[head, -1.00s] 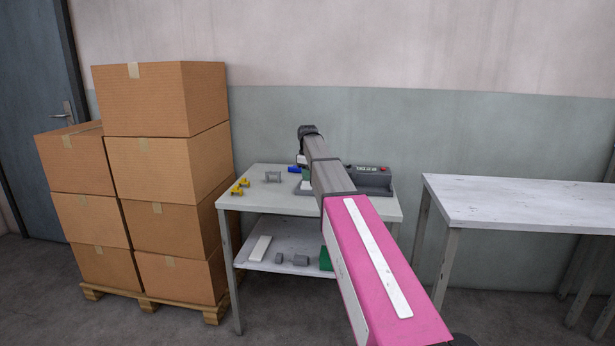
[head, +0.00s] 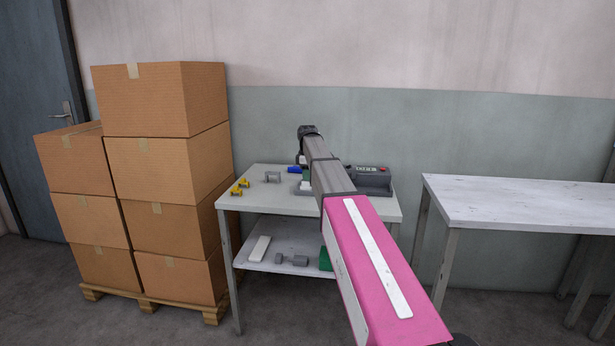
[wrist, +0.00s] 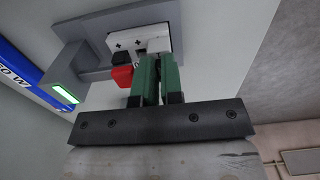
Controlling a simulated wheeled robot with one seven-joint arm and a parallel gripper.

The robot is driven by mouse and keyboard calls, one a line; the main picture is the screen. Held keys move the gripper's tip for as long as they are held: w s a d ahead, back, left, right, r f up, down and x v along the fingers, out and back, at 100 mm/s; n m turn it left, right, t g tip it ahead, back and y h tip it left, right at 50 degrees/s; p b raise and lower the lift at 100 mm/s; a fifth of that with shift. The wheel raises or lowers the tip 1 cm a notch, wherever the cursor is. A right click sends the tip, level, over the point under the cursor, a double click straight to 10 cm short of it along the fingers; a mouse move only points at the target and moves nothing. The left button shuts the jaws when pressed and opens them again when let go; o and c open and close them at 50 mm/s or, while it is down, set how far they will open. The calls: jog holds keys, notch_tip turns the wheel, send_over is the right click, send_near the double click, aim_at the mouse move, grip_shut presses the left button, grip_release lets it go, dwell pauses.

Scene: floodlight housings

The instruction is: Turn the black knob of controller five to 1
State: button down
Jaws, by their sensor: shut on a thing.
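My gripper (wrist: 157,65) is shut in the wrist view, its two green fingers close together. The tips are against the lower edge of a white block (wrist: 145,40) with cross-shaped marks, set on a grey plate (wrist: 88,28). What lies between the fingers is mostly hidden. A small black part (wrist: 120,58) and a red part (wrist: 122,77) sit just left of the fingers. I cannot tell whether the black part is the knob, and I see no number five or scale. In the head view my arm hides most of the work spot on the small table (head: 250,201).
A dark grey box (head: 372,183) with a lit display and red button stands right of my arm. Yellow parts (head: 240,187) and a grey part (head: 272,177) lie left. Stacked cartons (head: 165,165) stand left of the table. A white table (head: 520,203) at right is bare.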

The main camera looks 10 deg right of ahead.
jog(key=c, duration=1.5)
grip_release()
jog(key=shift+r, duration=0.1)
notch_tip(320, 180, up, 11)
jog(key=shift+f, duration=0.2)
